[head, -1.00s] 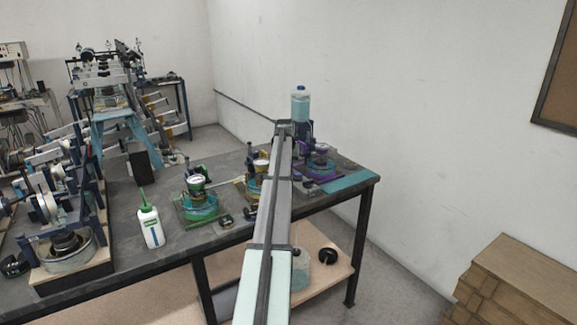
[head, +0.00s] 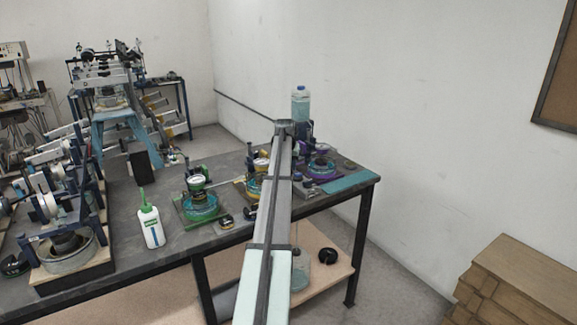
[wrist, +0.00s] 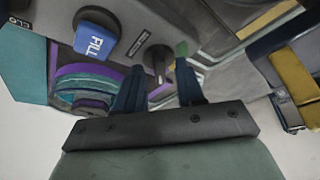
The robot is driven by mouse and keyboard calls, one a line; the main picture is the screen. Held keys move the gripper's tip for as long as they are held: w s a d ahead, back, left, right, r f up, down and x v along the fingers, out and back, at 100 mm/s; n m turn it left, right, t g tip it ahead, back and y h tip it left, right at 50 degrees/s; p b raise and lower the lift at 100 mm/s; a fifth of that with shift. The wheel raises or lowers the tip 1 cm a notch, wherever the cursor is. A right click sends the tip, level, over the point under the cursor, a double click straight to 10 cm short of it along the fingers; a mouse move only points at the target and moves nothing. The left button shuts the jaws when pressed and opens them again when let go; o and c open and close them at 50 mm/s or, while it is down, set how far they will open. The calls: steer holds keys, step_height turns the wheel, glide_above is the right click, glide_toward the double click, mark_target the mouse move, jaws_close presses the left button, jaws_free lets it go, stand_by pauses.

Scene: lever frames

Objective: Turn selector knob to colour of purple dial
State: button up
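The purple dial unit (head: 320,163) stands at the right part of the dark table in the head view, partly behind my arm. Its purple and teal rings (wrist: 88,85) show at the left in the wrist view. A dark grey knob (wrist: 158,57), probably the selector, sits on a grey panel beside a green patch (wrist: 181,49). A blue knob marked FILL (wrist: 97,35) is to its left. My gripper (wrist: 160,70) has its two dark blue fingers apart, one on each side of the grey knob's lower end. I cannot tell whether they touch it. The gripper is hidden in the head view.
A green-based dial unit (head: 200,203) and a yellow one (head: 252,183) stand left of my arm. A white bottle (head: 150,226) is near the front edge. A clear bottle (head: 300,104) stands behind the purple unit. A teal mat (head: 350,181) lies at the right.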

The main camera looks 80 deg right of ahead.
steer(key=v, duration=1.3)
steer(key=shift+a+r, duration=0.15)
steer(key=shift+r, duration=0.1)
